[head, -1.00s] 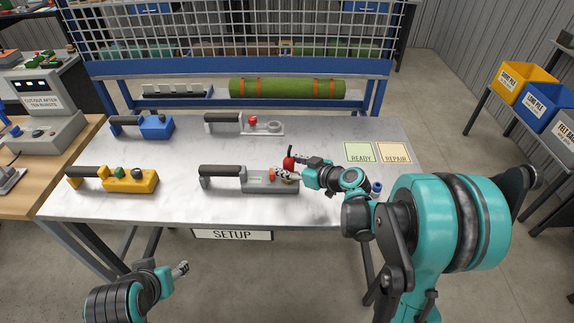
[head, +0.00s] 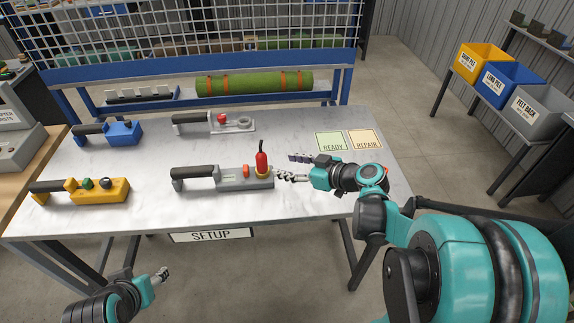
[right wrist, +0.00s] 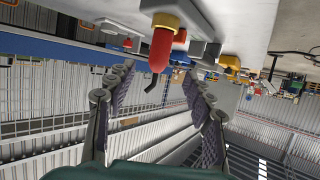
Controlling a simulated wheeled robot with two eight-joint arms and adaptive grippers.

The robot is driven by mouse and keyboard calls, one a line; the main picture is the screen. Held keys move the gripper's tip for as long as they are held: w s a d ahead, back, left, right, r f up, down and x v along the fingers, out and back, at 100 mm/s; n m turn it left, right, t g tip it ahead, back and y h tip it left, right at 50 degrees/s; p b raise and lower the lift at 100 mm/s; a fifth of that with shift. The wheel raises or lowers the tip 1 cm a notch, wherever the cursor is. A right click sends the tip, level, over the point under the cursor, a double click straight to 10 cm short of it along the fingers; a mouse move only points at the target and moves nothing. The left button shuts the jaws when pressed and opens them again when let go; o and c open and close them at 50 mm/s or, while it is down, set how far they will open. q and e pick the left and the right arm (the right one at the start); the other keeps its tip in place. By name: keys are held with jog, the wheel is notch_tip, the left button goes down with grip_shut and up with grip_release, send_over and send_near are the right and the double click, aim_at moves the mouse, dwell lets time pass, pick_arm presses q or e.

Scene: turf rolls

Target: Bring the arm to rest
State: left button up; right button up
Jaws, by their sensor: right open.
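My right gripper (head: 287,167) is open and empty above the table (head: 310,198), just right of a red upright part with a black tip (head: 261,160). The red part stands in a yellow collar on the right end of a grey tool with a black handle (head: 230,184). In the right wrist view the red part (right wrist: 161,48) appears beyond the spread fingers (right wrist: 158,105), with no contact visible. My left gripper (head: 163,275) is low at the bottom left, in front of the table; its jaw opening is too small to read.
A blue tool (head: 124,131), a yellow tool (head: 100,190) and a pale tool with a red knob (head: 235,124) lie on the table. READY (head: 331,141) and REPAIR (head: 366,139) pads are at right. A green turf roll (head: 255,83) lies behind. The table's front right is clear.

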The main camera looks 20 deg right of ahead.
jog(key=s+a+f+m+g+h, duration=0.1)
jog(key=s+a+m+g+h, duration=0.1)
jog(key=s, duration=0.6)
jog(key=s+a+f+m+g+h, duration=0.2)
jog(key=s+a+m+h, duration=0.1)
jog(key=s, duration=0.6)
jog(key=shift+f+m+h, duration=0.2)
jog(key=shift+m+h, duration=0.4)
jog(key=shift+h, duration=0.4)
